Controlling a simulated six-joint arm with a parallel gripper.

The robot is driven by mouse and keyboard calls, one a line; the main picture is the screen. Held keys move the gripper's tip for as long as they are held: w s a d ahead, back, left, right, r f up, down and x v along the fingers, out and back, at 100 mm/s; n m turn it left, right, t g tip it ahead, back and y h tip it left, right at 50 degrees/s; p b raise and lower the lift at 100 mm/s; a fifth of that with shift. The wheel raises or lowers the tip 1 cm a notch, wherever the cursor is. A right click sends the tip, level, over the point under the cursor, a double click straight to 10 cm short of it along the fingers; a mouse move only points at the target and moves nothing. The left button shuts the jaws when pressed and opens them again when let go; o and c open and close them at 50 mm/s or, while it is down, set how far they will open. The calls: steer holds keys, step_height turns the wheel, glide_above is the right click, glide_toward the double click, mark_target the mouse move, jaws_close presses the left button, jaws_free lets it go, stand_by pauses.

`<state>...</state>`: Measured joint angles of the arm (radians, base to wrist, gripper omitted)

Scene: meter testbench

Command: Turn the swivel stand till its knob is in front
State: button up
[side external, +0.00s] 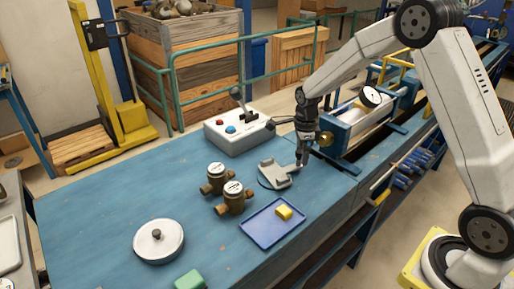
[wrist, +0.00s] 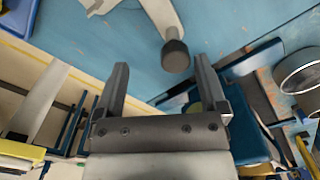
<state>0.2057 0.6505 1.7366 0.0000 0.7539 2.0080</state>
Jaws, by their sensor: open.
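The swivel stand (side external: 274,174) is a light grey cradle on a dark round base, on the blue bench. A pale arm (wrist: 160,14) reaches from it towards my gripper and ends in a dark, round knob (wrist: 175,56). In the side view the knob is hidden at my fingers, on the right side of the stand. My gripper (side external: 303,161) points down there, low over the bench. In the wrist view my gripper (wrist: 162,65) is open, with the knob between the fingertip lines, nearer the right finger. I cannot tell whether they touch.
A blue tray (side external: 258,234) with a yellow block (side external: 284,212) lies in front of the stand. Two brass meters (side external: 234,198) stand to the left. A control box (side external: 236,130) is behind. A blue test rig (side external: 345,135) stands close to my gripper's right.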

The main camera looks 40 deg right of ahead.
steer(key=shift+s+a, duration=0.15)
steer(key=shift+s, duration=0.15)
steer(key=shift+s+a, duration=0.15)
steer(key=shift+s, duration=0.15)
steer(key=shift+s+a, duration=0.1)
steer(key=shift+s, duration=0.05)
stand_by(0.3)
